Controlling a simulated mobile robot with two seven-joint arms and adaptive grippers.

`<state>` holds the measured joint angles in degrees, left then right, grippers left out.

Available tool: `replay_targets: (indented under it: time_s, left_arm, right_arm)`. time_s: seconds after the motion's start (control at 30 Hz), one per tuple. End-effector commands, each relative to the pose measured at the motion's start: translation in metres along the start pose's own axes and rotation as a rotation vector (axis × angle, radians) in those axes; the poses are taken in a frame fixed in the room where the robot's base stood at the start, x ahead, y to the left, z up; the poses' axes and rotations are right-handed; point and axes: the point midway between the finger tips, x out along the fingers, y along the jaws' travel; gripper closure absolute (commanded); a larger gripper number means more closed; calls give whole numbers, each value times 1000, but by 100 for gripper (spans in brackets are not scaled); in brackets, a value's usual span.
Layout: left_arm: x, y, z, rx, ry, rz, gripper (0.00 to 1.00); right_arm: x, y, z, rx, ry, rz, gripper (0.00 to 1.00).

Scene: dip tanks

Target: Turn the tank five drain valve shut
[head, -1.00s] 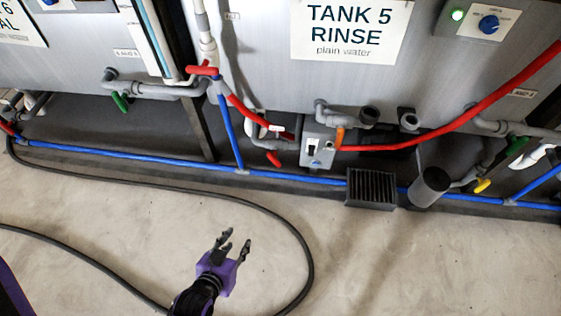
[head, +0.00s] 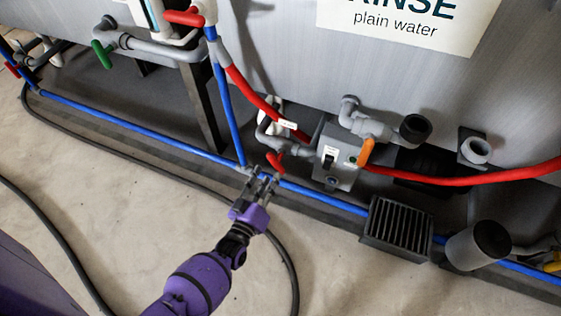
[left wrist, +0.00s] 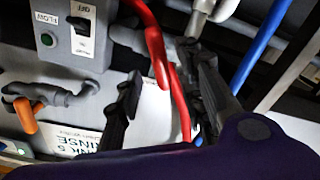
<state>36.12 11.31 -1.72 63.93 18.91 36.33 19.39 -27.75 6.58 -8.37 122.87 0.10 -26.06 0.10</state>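Tank 5 (head: 290,60) carries a sign reading "plain water". A red valve handle (head: 275,161) hangs on a grey pipe below it, left of the grey switch box; an orange handle (head: 366,151) sits right of the box. I cannot read which one is labelled drain. My left gripper (head: 264,178) is open and empty, its fingertips just below the red handle in the head view. In the left wrist view the red handle (left wrist: 158,62) shows between the spread fingers (left wrist: 163,68); contact cannot be told. My right gripper is not in view.
The grey switch box (head: 338,158) is close right of the gripper. A blue pipe (head: 130,131) runs low along the tank, and a red hose (head: 250,92) slopes above. A grated drain box (head: 396,228) stands to the right. A black cable (head: 120,161) lies on the open floor.

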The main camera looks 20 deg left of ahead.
Motion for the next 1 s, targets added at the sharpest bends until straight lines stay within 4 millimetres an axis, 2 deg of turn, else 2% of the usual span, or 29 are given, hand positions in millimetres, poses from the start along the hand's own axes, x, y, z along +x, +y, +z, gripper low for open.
replay_targets:
  time_s: [0.2, 0.4, 0.77, 1.0]
  left_arm:
    - [37, 0, 3, 1, -1, 2, 64]
    - [61, 0, 2, 2, -3, 0, 64]
    - [68, 0, 1, 2, -3, 0, 64]
    - [67, 0, 1, 2, -3, 1, 94]
  right_arm:
    - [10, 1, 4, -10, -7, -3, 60]
    - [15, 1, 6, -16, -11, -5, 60]
    - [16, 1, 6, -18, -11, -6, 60]
    - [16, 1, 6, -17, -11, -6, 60]
